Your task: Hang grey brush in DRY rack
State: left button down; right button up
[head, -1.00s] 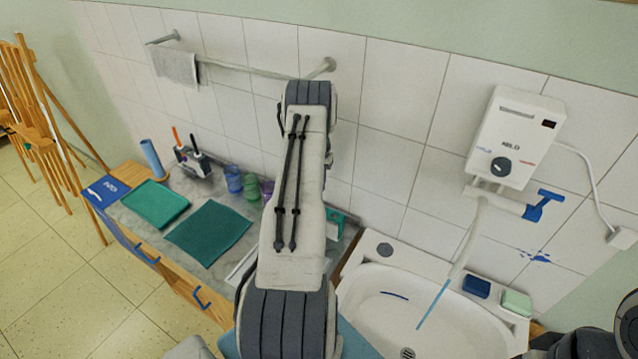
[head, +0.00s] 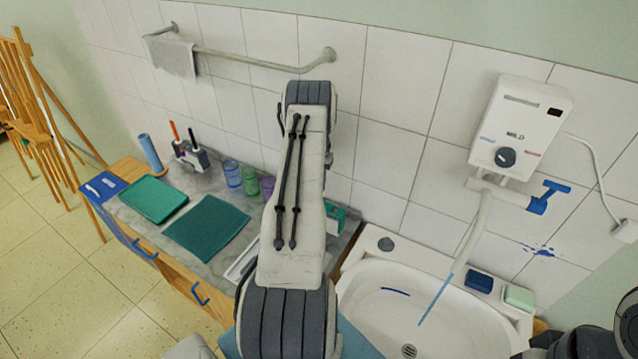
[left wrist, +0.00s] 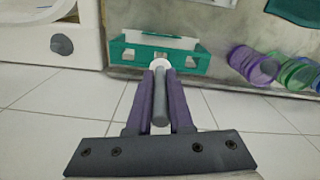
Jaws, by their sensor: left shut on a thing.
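In the left wrist view my left gripper (left wrist: 161,78) has its two purple fingers shut on the grey brush (left wrist: 160,108), whose grey handle runs between them. A white round part shows at the fingertips. A teal rack (left wrist: 118,50) with cut-outs lies just beyond the fingertips, on the counter by the wall. I cannot tell whether the brush touches it, and no DRY label is readable. In the head view this teal rack (head: 337,216) is partly hidden behind my left arm, which also hides the left gripper and brush. My right gripper is not in view.
Coloured cups (head: 233,174) stand left of my arm. A holder with brushes (head: 190,155) stands farther left, near green mats (head: 208,228) on the grey counter. The white sink (head: 450,320) is to the right, below a water heater (head: 520,127) and tap (head: 482,225).

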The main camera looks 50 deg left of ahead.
pick_arm(q)
jog(key=shift+f, duration=0.15)
jog(key=shift+f+b, duration=1.8)
jog(key=shift+f, duration=0.1)
jog(key=shift+c, duration=0.9)
grip_release()
jog(key=shift+r, duration=0.15)
jog(key=shift+r+p, duration=2.05)
jog(key=shift+r, duration=1.85)
